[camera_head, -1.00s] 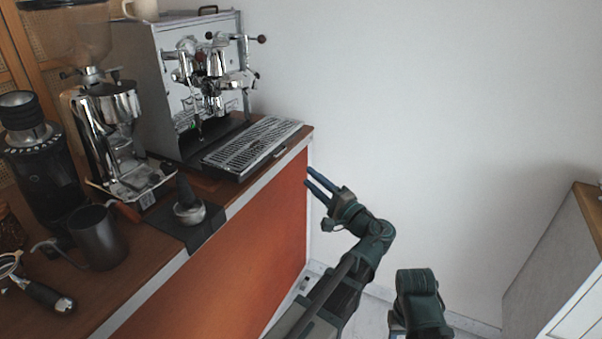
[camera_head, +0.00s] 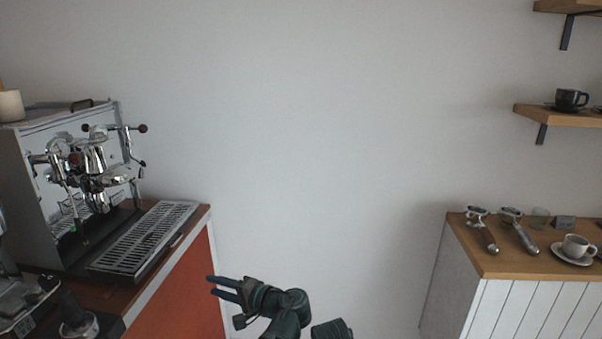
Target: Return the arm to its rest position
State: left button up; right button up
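My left gripper (camera_head: 224,288) is at the bottom centre-left of the head view, just right of the coffee counter's orange end panel (camera_head: 182,294). Its two fingers point left and stand apart, with nothing between them. Part of my other arm (camera_head: 332,330) shows as a dark rounded link at the bottom edge; its gripper is out of view.
An espresso machine (camera_head: 50,170) with a drip tray (camera_head: 148,238) stands on the left counter. At the right is a wooden-topped cabinet (camera_head: 487,262) with portafilters (camera_head: 484,232) and a white cup (camera_head: 576,245) on a saucer. Between them is bare wall.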

pick_arm(q)
jog(key=s+d+f+n+g+h+p, duration=0.1)
jog(key=s+d+g+h+p, duration=0.6)
jog(key=s+d+h+p, duration=0.6)
jog(key=s+d+p, duration=0.1)
jog(key=s+d, duration=0.2)
jog(key=d, duration=0.1)
jog(key=shift+s+f, duration=0.35)
jog(key=shift+s, duration=0.05)
pick_arm(e)
notch_tip(320, 180, up, 16)
jog(key=shift+r, duration=0.2)
